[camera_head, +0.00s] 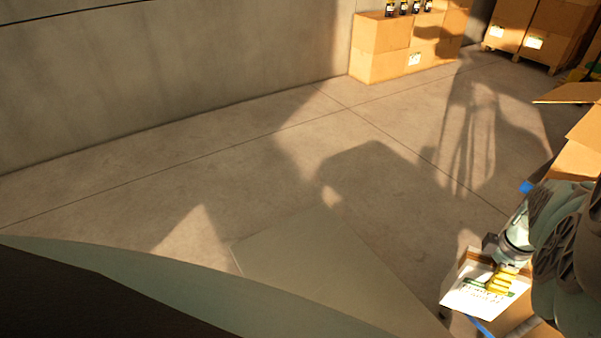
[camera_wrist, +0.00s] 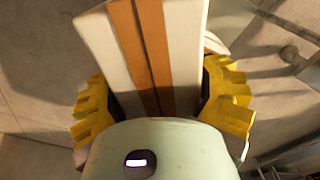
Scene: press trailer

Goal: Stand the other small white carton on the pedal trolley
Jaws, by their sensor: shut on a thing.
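A small white carton (camera_head: 478,292) with green and dark print is at the lower right of the head view. My gripper (camera_head: 502,280) has its yellow fingers shut on it. In the wrist view the carton (camera_wrist: 184,60) fills the space between the two yellow fingers, with a brown-orange stripe along the face turned to the camera. The carton's far end runs out of the top of that view. The pedal trolley cannot be made out for certain in either view. My arm hides part of the lower right corner.
Large brown boxes (camera_head: 379,48) stand against the wall, with several dark bottles or jars (camera_head: 403,8) on top. More stacked cartons (camera_head: 548,28) are at the far right. An open brown box (camera_head: 580,142) is at the right edge. The concrete floor (camera_head: 250,150) between is clear.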

